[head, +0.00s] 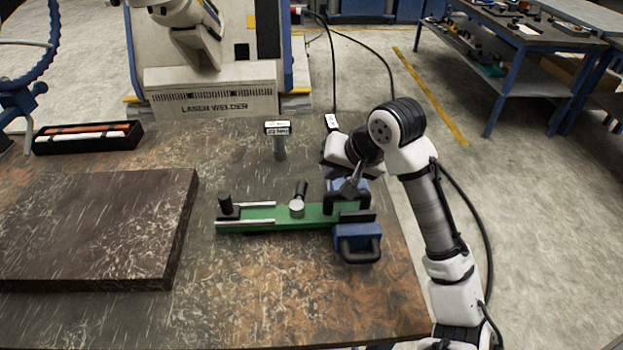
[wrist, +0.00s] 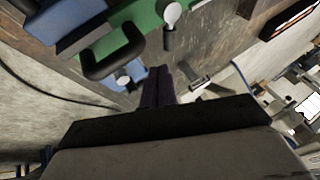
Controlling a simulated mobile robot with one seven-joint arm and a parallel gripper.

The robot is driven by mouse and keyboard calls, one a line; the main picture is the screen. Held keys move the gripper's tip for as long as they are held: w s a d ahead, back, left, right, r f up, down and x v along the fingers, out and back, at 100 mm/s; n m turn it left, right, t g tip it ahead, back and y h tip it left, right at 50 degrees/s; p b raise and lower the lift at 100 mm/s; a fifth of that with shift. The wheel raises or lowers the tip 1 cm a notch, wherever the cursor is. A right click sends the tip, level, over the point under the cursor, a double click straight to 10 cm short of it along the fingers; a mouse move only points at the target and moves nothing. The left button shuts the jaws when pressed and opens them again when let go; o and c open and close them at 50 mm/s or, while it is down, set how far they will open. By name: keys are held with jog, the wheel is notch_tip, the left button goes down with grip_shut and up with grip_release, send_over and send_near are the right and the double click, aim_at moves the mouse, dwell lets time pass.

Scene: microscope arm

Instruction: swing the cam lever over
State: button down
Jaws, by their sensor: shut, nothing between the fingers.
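The green fixture (head: 270,219) lies on the table. The cam lever (head: 298,207) stands near its middle, a silver round hub with a short black handle pointing up and away. In the wrist view the lever's silver hub (wrist: 171,14) and black handle (wrist: 169,40) show at the top, just beyond my fingers. My gripper (wrist: 158,72) is shut and empty, apart from the lever. In the head view my wrist is over the fixture's far right side, and the fingertips are mostly hidden.
Blue blocks with black loop handles (head: 358,244) flank the fixture's right end; one loop (wrist: 115,62) is close to my fingers. A labelled post (head: 278,140) stands behind the fixture. A dark slab (head: 90,228) fills the left. The front table area is clear.

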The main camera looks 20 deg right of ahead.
aim_at(300, 197)
jog(key=shift+s, duration=0.1)
jog(key=p+x, duration=0.2)
jog(key=x, duration=0.8)
jog(key=shift+d, duration=0.1)
dwell(0.5)
